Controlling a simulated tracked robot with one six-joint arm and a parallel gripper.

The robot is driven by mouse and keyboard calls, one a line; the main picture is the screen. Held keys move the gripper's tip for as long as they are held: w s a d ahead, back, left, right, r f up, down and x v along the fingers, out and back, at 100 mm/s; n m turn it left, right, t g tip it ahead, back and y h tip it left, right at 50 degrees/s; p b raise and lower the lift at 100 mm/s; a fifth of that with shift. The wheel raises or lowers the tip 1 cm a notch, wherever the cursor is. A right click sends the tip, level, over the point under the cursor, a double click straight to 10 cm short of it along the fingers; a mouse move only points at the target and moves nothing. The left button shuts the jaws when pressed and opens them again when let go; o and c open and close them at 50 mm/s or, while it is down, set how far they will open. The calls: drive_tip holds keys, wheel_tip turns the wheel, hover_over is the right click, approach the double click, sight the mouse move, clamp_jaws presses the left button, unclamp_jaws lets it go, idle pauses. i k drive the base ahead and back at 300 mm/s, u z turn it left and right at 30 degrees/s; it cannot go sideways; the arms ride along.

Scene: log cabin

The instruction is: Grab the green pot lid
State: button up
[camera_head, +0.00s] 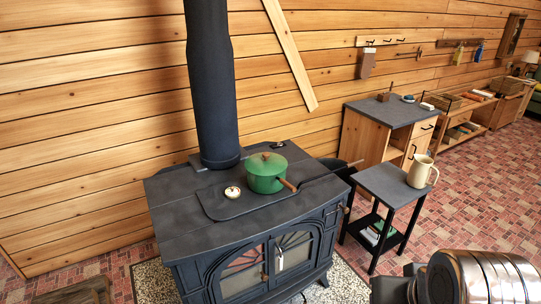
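The green pot (264,183) stands on the black wood stove (172,206), with its wooden handle pointing to the lower right. The green lid (257,164) sits on top of the pot, with a small brown knob in its middle. A metallic part of my arm shows at the bottom right corner, with dark parts at its left end, well apart from the pot and lid. I cannot make out the fingertips of my gripper, so whether it is open or shut is not shown.
A black stovepipe (211,90) rises behind the pot to its left. A small white dish (232,192) lies left of the pot. A side table (385,184) with a cream pitcher (420,171) stands right of the stove. A wooden cabinet (365,142) is behind it.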

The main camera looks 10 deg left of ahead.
sight(263, 164)
drive_tip(key=i, duration=0.8)
drive_tip(key=u, duration=1.5)
drive_tip(key=i, duration=0.5)
drive_tip(key=u, duration=0.3)
